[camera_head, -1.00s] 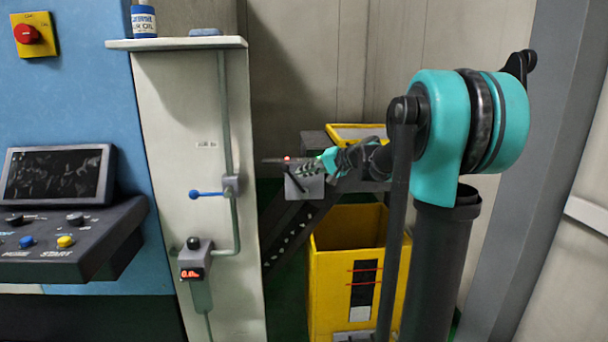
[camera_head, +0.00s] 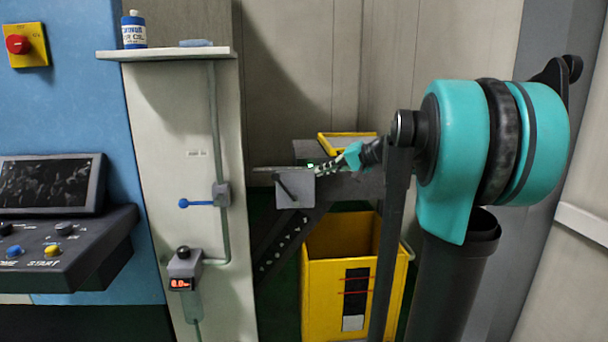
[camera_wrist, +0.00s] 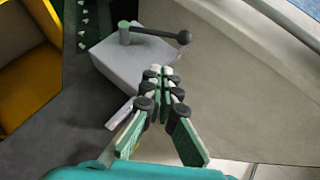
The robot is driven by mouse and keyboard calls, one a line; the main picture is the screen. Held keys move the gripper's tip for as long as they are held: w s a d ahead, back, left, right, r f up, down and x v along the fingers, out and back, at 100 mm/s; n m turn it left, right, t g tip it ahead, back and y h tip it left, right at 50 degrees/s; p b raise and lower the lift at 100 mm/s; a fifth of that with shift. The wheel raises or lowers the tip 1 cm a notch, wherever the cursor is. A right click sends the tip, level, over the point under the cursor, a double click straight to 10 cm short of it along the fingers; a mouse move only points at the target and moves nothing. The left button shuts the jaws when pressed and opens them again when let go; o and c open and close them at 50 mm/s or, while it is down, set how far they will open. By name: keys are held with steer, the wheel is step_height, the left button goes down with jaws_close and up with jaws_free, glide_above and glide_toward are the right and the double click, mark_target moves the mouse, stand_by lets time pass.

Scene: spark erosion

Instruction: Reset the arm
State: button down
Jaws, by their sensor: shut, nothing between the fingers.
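My gripper (camera_wrist: 163,72) is shut and empty in the wrist view, its green and white fingertips together. It points toward a grey block with a black lever (camera_wrist: 155,33). In the head view my teal and black arm stands at the right and reaches left. There my gripper (camera_head: 318,169) is small and close to the grey block (camera_head: 296,190). Whether the fingertips touch the block cannot be told.
A yellow bin (camera_head: 323,270) stands below the dark bracket. A pale panel (camera_head: 170,130) carries a shelf with a blue and white bottle (camera_head: 133,31) and a blue-handled valve (camera_head: 220,195). A control console (camera_head: 70,240) is at the left.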

steer(key=s+a+f+n+g+h, duration=0.1)
steer(key=s+f+g+h, duration=0.15)
steer(key=s+f, duration=0.7)
steer(key=s+f+n+g+h, duration=0.1)
steer(key=s+f+h, duration=0.2)
steer(key=s+f, duration=0.65)
steer(key=s+d+f+n+h, duration=0.1)
steer(key=s+d+f+h, duration=0.1)
steer(key=s+f, duration=0.3)
steer(key=s+d+f+h, duration=0.2)
steer(key=s+f, duration=0.4)
steer(key=f, duration=0.4)
steer(key=shift+d+n+h, duration=0.35)
steer(key=shift+d+n, duration=0.05)
steer(key=shift+d, duration=0.5)
